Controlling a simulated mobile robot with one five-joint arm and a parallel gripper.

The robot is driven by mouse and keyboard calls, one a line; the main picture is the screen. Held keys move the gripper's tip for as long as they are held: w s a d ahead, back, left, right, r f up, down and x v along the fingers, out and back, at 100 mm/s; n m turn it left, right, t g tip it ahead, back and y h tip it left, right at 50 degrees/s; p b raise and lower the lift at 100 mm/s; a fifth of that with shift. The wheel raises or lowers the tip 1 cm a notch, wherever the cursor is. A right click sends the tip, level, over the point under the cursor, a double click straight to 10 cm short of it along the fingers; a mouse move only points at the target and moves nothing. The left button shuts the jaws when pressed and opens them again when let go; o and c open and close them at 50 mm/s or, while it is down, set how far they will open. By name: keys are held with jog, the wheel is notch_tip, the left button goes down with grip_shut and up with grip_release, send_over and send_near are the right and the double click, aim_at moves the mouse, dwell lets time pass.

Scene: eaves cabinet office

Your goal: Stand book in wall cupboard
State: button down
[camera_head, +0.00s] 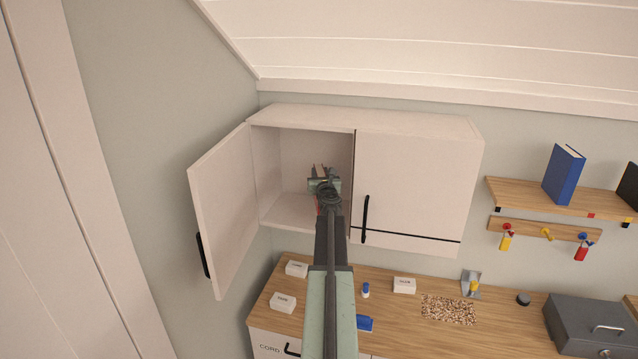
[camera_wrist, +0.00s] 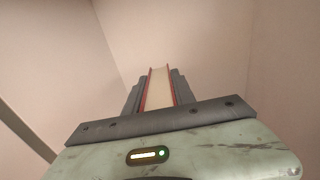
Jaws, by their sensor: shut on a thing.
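The wall cupboard (camera_head: 420,190) hangs under the sloped ceiling. Its left door (camera_head: 218,210) stands open and its right door is shut. My gripper (camera_head: 322,178) is inside the open left compartment. In the wrist view my gripper (camera_wrist: 158,95) is shut on a book (camera_wrist: 159,88) with red covers and cream page edges, held between the two fingers. The cupboard's pale inner walls (camera_wrist: 210,45) surround it. In the head view my arm and gripper hide most of the book. I cannot tell whether the book touches the cupboard floor.
A wooden shelf (camera_head: 525,196) at right holds a blue book (camera_head: 563,175) and a dark item. Below, the wooden counter (camera_head: 385,280) carries white boxes (camera_head: 404,285), a blue item (camera_head: 365,323) and a grey metal box (camera_head: 595,325). The open door edge stands left of my arm.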

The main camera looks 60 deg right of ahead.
jog(key=f+b, duration=0.3)
jog(key=f, duration=0.1)
jog(key=shift+w+d+b, duration=0.15)
jog(key=shift+d+b, duration=0.05)
jog(key=shift+b, duration=0.2)
jog(key=c, duration=1)
grip_release()
jog(key=shift+c, duration=0.2)
jog(key=shift+r, duration=0.15)
jog(key=v, duration=1.2)
jog(key=shift+r, duration=0.1)
